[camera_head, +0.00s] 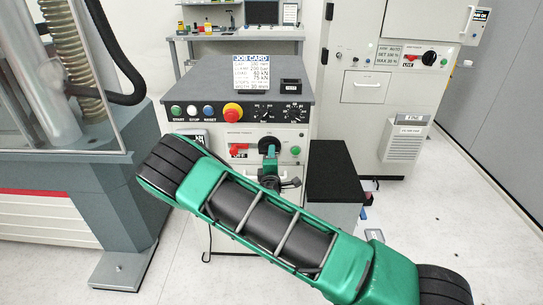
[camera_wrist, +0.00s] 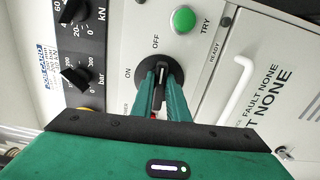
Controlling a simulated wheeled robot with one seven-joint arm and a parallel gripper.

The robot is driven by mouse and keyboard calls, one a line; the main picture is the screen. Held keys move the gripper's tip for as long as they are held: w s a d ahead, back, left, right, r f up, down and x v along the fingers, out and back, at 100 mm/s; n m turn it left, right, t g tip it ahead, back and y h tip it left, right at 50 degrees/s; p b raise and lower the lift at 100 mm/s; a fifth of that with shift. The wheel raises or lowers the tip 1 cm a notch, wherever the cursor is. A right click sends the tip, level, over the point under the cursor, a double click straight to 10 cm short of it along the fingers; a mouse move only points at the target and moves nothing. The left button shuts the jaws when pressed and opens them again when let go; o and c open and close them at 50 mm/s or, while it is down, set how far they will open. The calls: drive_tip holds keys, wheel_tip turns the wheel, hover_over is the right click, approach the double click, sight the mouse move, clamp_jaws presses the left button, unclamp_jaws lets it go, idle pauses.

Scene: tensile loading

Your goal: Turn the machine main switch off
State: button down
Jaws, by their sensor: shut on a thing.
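The main switch is a dark rotary knob (camera_wrist: 163,75) on the pale panel of the machine console (camera_head: 220,143). In the wrist view, ON is printed to its left, OFF above it and TRY further to the upper right. My gripper (camera_wrist: 160,88) is shut on the switch knob, with a green finger on each side. The knob lies roughly upright in the wrist view, its upper end towards the OFF side; its exact setting is partly hidden by the fingers. In the head view my gripper (camera_head: 269,150) meets the panel below the console top.
A green button (camera_wrist: 183,19) sits near the switch, and a white handle (camera_wrist: 236,92) is to the right in the wrist view. A red switch (camera_head: 238,149) is left of my gripper. A black-topped block (camera_head: 333,170) stands right.

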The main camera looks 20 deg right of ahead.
drive_tip(key=shift+f+m, duration=0.25)
drive_tip(key=shift+m, duration=0.15)
drive_tip(key=c, duration=1.7)
unclamp_jaws()
drive_tip(key=shift+r, duration=0.1)
drive_tip(key=v, duration=1)
drive_tip(key=shift+s+a, duration=0.15)
drive_tip(key=shift+s, duration=0.2)
